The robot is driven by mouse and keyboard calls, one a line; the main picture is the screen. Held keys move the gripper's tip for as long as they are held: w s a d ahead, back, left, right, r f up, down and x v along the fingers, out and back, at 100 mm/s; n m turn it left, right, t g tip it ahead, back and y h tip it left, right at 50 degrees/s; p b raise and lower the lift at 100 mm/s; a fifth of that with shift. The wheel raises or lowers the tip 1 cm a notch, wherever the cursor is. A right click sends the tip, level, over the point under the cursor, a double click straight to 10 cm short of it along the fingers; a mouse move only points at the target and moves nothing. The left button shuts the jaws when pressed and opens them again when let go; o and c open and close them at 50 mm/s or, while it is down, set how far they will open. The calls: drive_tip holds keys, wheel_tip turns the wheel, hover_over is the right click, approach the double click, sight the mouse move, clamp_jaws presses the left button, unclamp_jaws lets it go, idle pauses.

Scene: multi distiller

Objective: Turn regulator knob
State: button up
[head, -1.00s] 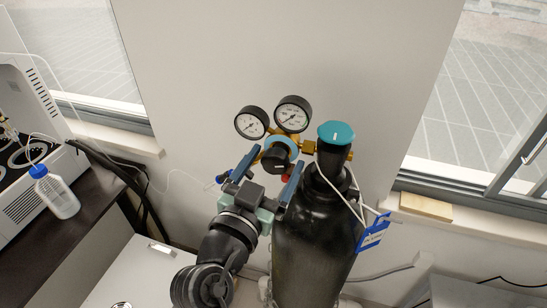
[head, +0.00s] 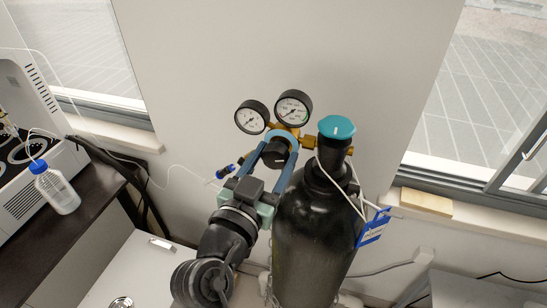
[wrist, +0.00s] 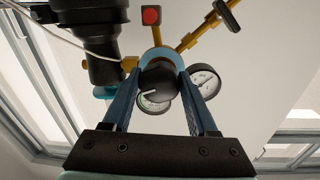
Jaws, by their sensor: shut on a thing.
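The black regulator knob (head: 276,154) sits at the front of the brass-and-blue regulator (head: 291,133). It also shows in the wrist view (wrist: 158,84), with a pale mark on its face. My gripper (head: 275,152) is shut on the knob, one blue finger on each side; in the wrist view (wrist: 157,82) the fingers close in on it from left and right. Two round gauges, a left one (head: 251,117) and a right one (head: 293,107), stand above the knob. The teal-topped valve (head: 337,128) is to the right, on the black gas cylinder (head: 312,225).
A blue tag (head: 373,228) hangs from a white cord on the cylinder's right. A thin white tube runs left from the regulator. A blue-capped bottle (head: 57,188) stands on the dark bench at left. A wooden block (head: 426,202) lies on the right window sill.

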drive_tip(key=shift+f, duration=0.1)
drive_tip(key=shift+d+n+b, duration=0.1)
drive_tip(key=shift+n+b, duration=0.4)
drive_tip(key=shift+n, duration=0.7)
drive_tip(key=n, duration=0.3)
drive_tip(key=shift+n+t, duration=0.3)
drive_tip(key=n, duration=0.6)
drive_tip(key=shift+n+p, duration=0.3)
drive_tip(key=shift+n, duration=0.1)
drive_tip(key=o, duration=1.4)
drive_tip(key=shift+c, duration=0.2)
drive_tip(key=shift+s, duration=0.15)
